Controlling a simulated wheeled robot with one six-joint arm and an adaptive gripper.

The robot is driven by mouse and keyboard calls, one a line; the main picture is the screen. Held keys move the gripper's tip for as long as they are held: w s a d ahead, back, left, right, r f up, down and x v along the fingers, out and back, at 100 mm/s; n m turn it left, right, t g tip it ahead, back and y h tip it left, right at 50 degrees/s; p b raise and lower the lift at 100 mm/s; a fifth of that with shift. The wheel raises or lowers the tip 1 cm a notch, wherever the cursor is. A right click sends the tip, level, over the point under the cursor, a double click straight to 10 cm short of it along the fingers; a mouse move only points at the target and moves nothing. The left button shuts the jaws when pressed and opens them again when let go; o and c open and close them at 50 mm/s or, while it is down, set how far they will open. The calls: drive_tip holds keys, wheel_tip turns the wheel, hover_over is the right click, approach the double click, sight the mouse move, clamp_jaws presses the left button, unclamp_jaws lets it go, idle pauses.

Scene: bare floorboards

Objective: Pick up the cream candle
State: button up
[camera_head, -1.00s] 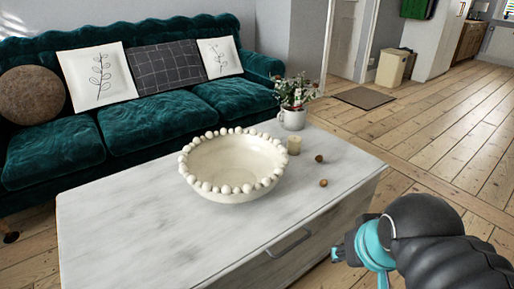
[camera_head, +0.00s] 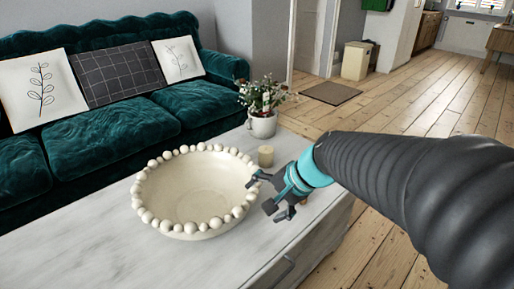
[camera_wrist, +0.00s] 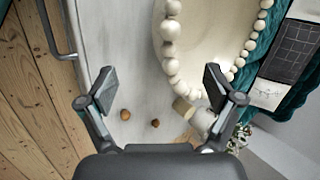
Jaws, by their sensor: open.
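The cream candle (camera_head: 266,156) is a short cylinder standing on the table, right of the beaded bowl and in front of the potted plant. My gripper (camera_head: 262,194) is open and empty over the table, on the near side of the candle and close to the bowl's right rim. In the wrist view, the candle (camera_wrist: 184,108) shows between my gripper's fingers (camera_wrist: 160,92), closer to the right finger. It stands between the bowl and the white plant pot.
The cream bowl (camera_head: 196,190) with a beaded rim stands left of the candle. The white pot with a flowering plant (camera_head: 263,121) is just behind it. Two small brown nuts (camera_wrist: 140,119) lie on the pale table (camera_head: 95,235). A green sofa (camera_head: 110,125) is behind.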

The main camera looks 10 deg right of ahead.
drive_tip(key=w+d+f+m+t+y, duration=0.1)
drive_tip(key=w+f+m, duration=0.15)
drive_tip(key=w, duration=0.25)
drive_tip(key=w+f+m+t+y, duration=0.1)
drive_tip(key=w+m, duration=0.3)
drive_tip(key=w, duration=0.1)
drive_tip(key=m+t+h+b, duration=0.1)
drive_tip(key=m+t+h, duration=0.35)
drive_tip(key=m, duration=1.15)
approach(266, 153)
drive_tip(key=w+f, duration=0.2)
drive_tip(key=w, duration=0.1)
drive_tip(key=w+a+f+t+y, duration=0.1)
drive_tip(key=w+f, duration=0.2)
drive_tip(key=w, duration=0.1)
drive_tip(key=w+a+f+y+p, duration=0.1)
drive_tip(key=w+f, duration=0.1)
drive_tip(key=w, duration=0.1)
drive_tip(key=shift+w+f+t, duration=0.25)
drive_tip(key=shift+w, duration=0.15)
drive_tip(key=c, duration=1.4)
drive_tip(key=shift+r, duration=0.1)
